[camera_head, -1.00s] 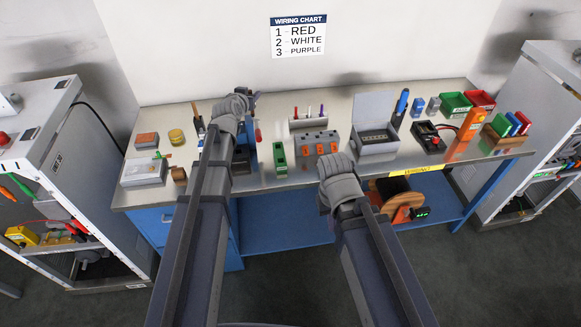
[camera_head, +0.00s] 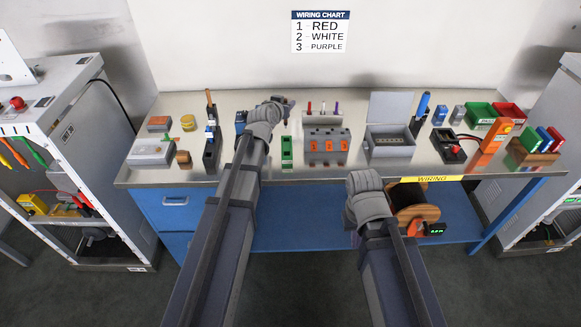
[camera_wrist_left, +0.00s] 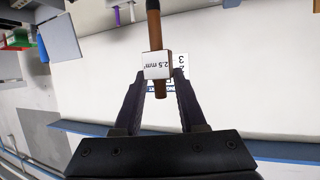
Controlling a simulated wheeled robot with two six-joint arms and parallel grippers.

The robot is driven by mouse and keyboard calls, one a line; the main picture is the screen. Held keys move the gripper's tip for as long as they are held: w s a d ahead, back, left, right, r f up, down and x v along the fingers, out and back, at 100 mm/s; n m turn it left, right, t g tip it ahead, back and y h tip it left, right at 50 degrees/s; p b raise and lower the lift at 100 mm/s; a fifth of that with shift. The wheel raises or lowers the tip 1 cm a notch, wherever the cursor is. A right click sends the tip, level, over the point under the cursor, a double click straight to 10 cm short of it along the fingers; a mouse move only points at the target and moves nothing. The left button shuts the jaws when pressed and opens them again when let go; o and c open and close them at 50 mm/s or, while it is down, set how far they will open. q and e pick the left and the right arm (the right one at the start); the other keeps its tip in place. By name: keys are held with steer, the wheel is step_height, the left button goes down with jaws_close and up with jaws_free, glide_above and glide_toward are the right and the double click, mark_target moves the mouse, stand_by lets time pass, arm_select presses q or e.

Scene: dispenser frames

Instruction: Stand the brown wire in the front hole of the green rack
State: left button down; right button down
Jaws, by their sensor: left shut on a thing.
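My left gripper (camera_wrist_left: 160,88) is shut on the brown wire (camera_wrist_left: 154,30) in the left wrist view. A white tag (camera_wrist_left: 157,66) reading 2.5 mm² is on the wire at the fingers. In the head view my left gripper (camera_head: 288,101) is above the back part of the bench, and the wire in it cannot be made out. The green rack (camera_head: 287,152) stands on the bench just right of my left forearm, nearer the front edge than the gripper. Its holes are too small to tell apart. My right arm ends low before the bench; its fingers are hidden.
A grey block with orange switches (camera_head: 327,146) stands right of the rack, with red, white and purple pegs behind it. A grey open box (camera_head: 389,140) is further right. A black holder (camera_head: 212,150) and a blue object (camera_head: 240,121) are left of my left arm.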

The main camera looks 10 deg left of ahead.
arm_select(q)
steer(key=f+b, duration=0.2)
steer(key=f, duration=0.1)
steer(key=f+b, duration=0.3)
steer(key=shift+w+d+f+b, duration=0.2)
steer(key=shift+f+b, duration=0.1)
steer(key=shift+f, duration=0.1)
steer(key=shift+s, duration=0.1)
step_height(320, 180, down, 10)
steer(key=b, duration=1)
steer(key=shift+f, duration=0.2)
steer(key=shift+c, duration=2.3)
jaws_free()
steer(key=shift+r, duration=0.1)
